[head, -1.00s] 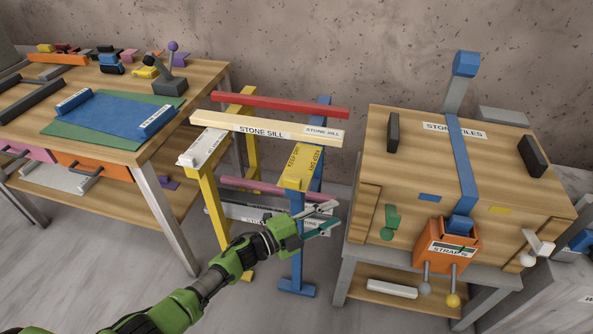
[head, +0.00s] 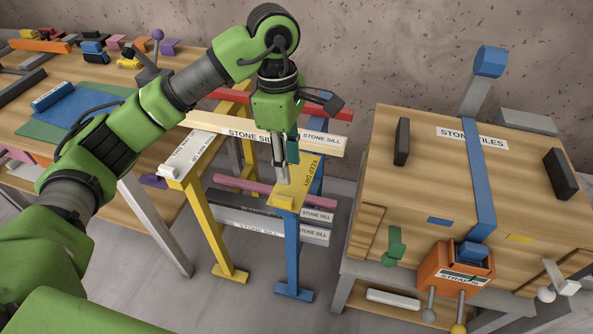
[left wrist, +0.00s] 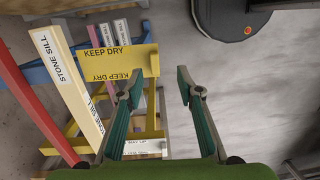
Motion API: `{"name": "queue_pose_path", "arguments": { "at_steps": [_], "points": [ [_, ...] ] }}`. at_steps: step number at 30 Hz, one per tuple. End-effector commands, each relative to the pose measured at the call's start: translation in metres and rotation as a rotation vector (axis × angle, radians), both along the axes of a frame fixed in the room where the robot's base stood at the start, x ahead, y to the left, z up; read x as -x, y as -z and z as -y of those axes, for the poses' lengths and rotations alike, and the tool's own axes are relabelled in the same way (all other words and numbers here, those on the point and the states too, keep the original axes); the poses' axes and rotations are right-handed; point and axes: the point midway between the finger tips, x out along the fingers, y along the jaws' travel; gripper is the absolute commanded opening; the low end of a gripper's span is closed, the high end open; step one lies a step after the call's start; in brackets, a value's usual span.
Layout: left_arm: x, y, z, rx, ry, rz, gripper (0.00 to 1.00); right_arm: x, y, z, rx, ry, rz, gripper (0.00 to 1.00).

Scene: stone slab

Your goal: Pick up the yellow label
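The yellow label (head: 307,183), printed "KEEP DRY", lies on top of the blue trestle (head: 292,245). It also shows in the left wrist view (left wrist: 108,63), with its print appearing twice. My left gripper (head: 282,176) points down from above, with its fingertips close to the label's left side in the head view. In the left wrist view its teal-padded fingers (left wrist: 158,85) are apart with nothing between them. The label is mostly left of and beyond the fingertips there. I cannot tell whether a finger touches it. My right gripper is not in view.
A pale stone sill (head: 235,130) and a red bar (head: 226,95) span the yellow trestle (head: 205,215) and blue trestle near the gripper. A wooden crate (head: 440,180) with a blue strap stands to the right. A workbench (head: 70,72) with tools is at left.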

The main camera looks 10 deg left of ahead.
Motion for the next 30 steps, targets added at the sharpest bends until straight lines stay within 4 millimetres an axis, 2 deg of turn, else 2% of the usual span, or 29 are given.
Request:
{"name": "queue_pose_path", "arguments": {
  "at_steps": [2,5,13,18,23,30],
  "points": [
    [-0.002,-0.006,-0.013,-0.060,0.012,0.032,0.33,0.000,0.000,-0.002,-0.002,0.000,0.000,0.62],
    [-0.003,0.001,-0.019,-0.085,0.016,0.040,0.33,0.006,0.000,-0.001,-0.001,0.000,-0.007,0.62],
    [-0.002,0.052,-0.019,-0.083,0.015,0.038,0.33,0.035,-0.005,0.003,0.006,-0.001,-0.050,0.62],
    [-0.003,0.072,-0.018,-0.082,0.014,0.040,0.33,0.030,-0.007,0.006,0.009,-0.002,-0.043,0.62],
    [-0.004,0.082,-0.018,-0.081,0.014,0.039,0.33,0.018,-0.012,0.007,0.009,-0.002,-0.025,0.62],
    [-0.008,0.117,-0.018,-0.081,0.013,0.038,0.33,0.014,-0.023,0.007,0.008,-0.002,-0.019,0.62]
  ]
}}
